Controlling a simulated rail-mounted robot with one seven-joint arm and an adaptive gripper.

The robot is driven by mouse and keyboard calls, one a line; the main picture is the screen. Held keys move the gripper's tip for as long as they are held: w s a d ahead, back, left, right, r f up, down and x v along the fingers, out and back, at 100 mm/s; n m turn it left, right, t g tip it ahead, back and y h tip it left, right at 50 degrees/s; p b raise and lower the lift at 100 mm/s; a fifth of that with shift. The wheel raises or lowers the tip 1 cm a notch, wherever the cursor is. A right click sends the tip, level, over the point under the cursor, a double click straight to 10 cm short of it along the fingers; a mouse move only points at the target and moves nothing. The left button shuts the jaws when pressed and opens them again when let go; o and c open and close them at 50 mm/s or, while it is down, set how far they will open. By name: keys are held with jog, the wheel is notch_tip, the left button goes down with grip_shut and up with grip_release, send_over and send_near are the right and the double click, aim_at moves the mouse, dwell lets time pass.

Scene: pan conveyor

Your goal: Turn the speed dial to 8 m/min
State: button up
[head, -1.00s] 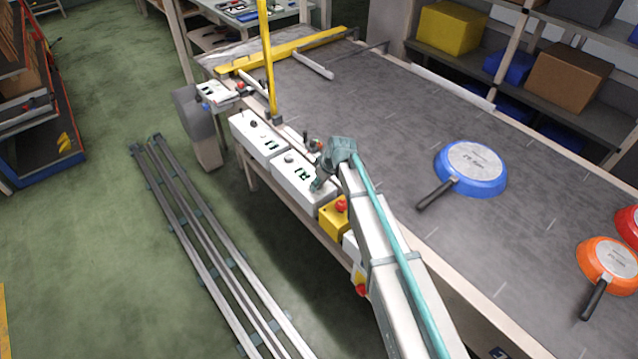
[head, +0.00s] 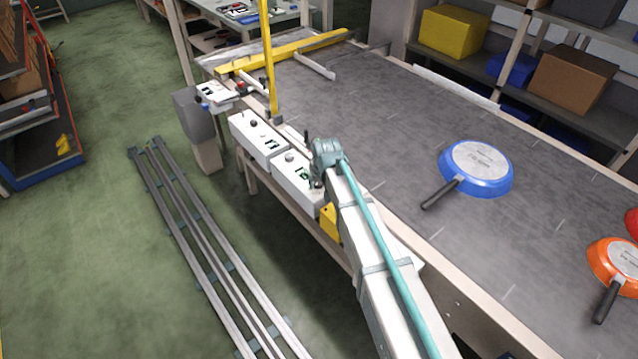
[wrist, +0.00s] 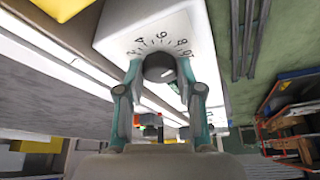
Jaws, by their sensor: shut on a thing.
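The speed dial (wrist: 159,67) is a dark round knob on a white control box (wrist: 190,15). In the wrist view a printed scale with 4, 6 and 8 curves along the knob's far side. My gripper (wrist: 160,76) has one finger on each side of the knob and is shut on it. I cannot clearly read where the knob points.
A second white box (head: 255,137) and a yellow post (head: 268,60) stand farther along the conveyor edge. A yellow box (head: 330,222) is close beside my arm. A blue pan (head: 490,185) and an orange pan (head: 625,285) lie on the conveyor belt (head: 400,130).

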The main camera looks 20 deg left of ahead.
dwell(0.4)
jog(key=o, duration=1.2)
jog(key=shift+c, duration=0.2)
jog(key=v, duration=1.2)
jog(key=shift+a, duration=0.1)
